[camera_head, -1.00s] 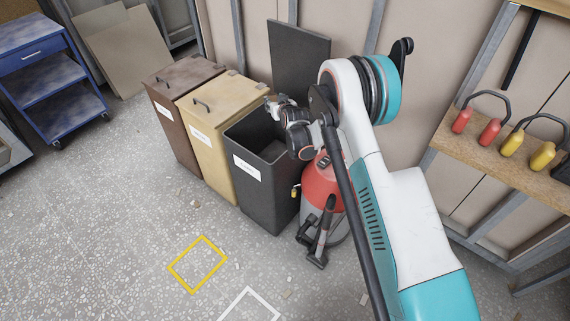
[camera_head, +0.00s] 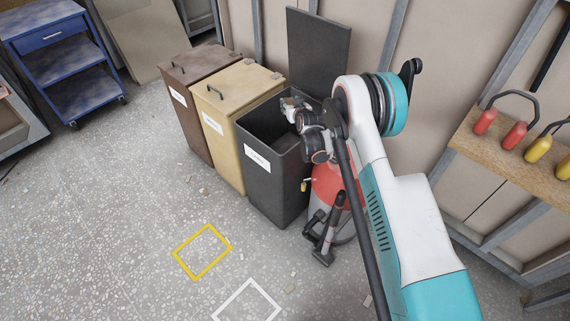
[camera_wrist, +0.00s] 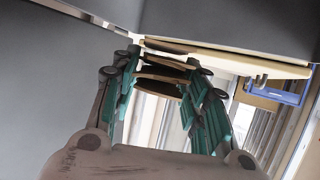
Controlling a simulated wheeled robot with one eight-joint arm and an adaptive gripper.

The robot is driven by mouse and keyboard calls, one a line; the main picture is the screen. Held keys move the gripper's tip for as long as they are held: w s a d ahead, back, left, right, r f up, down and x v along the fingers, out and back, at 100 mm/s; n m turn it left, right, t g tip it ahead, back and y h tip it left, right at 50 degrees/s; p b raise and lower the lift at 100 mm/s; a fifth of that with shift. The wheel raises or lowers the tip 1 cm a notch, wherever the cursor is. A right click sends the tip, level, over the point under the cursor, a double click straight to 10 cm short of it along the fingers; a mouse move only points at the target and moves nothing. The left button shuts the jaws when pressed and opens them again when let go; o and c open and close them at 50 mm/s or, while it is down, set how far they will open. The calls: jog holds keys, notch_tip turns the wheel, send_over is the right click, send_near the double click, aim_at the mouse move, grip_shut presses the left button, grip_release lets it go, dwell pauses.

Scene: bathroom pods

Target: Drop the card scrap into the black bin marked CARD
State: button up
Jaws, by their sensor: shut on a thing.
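The black bin (camera_head: 270,190) stands at the right end of a row of bins. A white label (camera_head: 257,158) is on its front, its lettering too small to read. Its dark lid (camera_head: 318,50) stands raised behind it. My gripper (camera_head: 289,106) is over the open top of the bin, near its back rim; I cannot tell whether it is below the rim. In the wrist view, my gripper (camera_wrist: 165,62) is shut on a brown curved piece, the card scrap (camera_wrist: 158,76), between its teal fingers. The scrap is not clear in the head view.
A yellow bin (camera_head: 222,145) and a brown bin (camera_head: 184,110), both lidded, stand left of the black bin. A red vacuum (camera_head: 328,188) stands close on its right. A blue cart (camera_head: 75,70) is far left. The floor in front is clear apart from small scraps.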

jog(key=o, duration=1)
jog(key=shift+o, duration=0.2)
jog(key=v, duration=1.2)
jog(key=shift+r, duration=0.15)
